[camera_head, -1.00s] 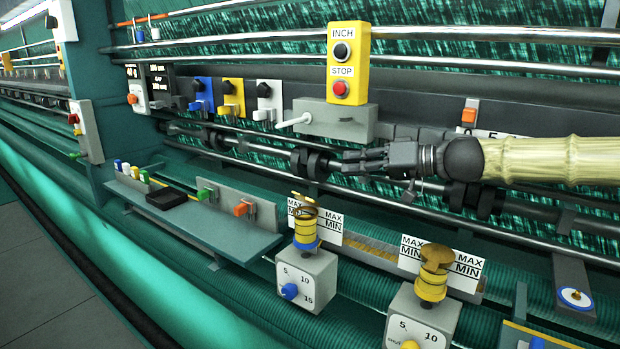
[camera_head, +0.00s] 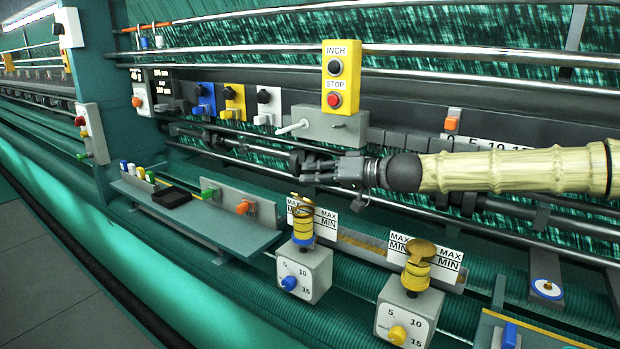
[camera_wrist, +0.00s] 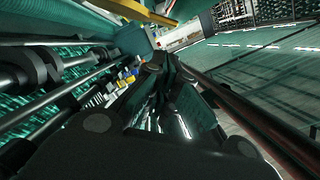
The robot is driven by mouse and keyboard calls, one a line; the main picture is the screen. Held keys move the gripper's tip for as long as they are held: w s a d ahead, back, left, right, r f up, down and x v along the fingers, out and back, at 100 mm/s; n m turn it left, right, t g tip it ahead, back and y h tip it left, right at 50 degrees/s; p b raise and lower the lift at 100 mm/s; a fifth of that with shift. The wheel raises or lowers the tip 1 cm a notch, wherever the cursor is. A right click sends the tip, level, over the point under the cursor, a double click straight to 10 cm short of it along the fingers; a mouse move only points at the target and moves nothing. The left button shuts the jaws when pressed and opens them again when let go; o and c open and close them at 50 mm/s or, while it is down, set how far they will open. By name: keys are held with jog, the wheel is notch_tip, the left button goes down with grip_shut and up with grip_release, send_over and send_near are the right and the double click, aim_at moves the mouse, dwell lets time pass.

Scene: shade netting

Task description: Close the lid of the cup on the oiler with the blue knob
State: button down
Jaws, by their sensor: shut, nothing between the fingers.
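The oiler with the blue knob (camera_head: 289,282) is a grey box (camera_head: 314,272) with a dial and a yellow-banded cup (camera_head: 302,230) on top. A brown lid (camera_head: 302,204) shows at the cup's top, tilted up and seen partly edge-on. A second oiler with a yellow knob (camera_head: 397,334) stands to its right, and its lid (camera_head: 421,248) looks flat on its cup. My gripper (camera_head: 308,170) is shut and empty, above the blue-knob oiler in the picture and apart from it. In the wrist view my dark fingers (camera_wrist: 165,85) fill the middle; neither oiler is clear there.
A yellow INCH/STOP box (camera_head: 341,78) stands above my gripper on a grey housing with a lever (camera_head: 291,127). Metal rails run behind my arm. A teal shelf (camera_head: 225,235) with a black tray (camera_head: 172,198) lies left. MAX/MIN plates (camera_head: 325,222) stand behind the cups.

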aim_at(303, 199)
jog(key=shift+w+a+f, duration=0.15)
jog(key=shift+a+f, duration=0.1)
jog(key=shift+f, duration=0.35)
jog(key=shift+w+a+f, duration=0.15)
jog(key=shift+a+f, duration=0.1)
jog(key=shift+f, duration=0.35)
jog(key=shift+s+d+r, duration=0.1)
jog(key=shift+s+d, duration=0.1)
jog(key=shift+s, duration=0.1)
jog(key=shift+s+r, duration=0.3)
jog(key=shift+s, duration=0.2)
jog(key=shift+w+f, duration=0.15)
jog(key=shift+w, duration=0.05)
jog(key=shift+w+a+f, duration=0.2)
jog(key=shift+w+f, duration=0.05)
jog(key=shift+s+r+b, duration=0.1)
jog(key=shift+s+b, duration=0.3)
jog(key=shift+b, duration=0.25)
jog(key=shift+a+n, duration=0.15)
jog(key=shift+n, duration=0.15)
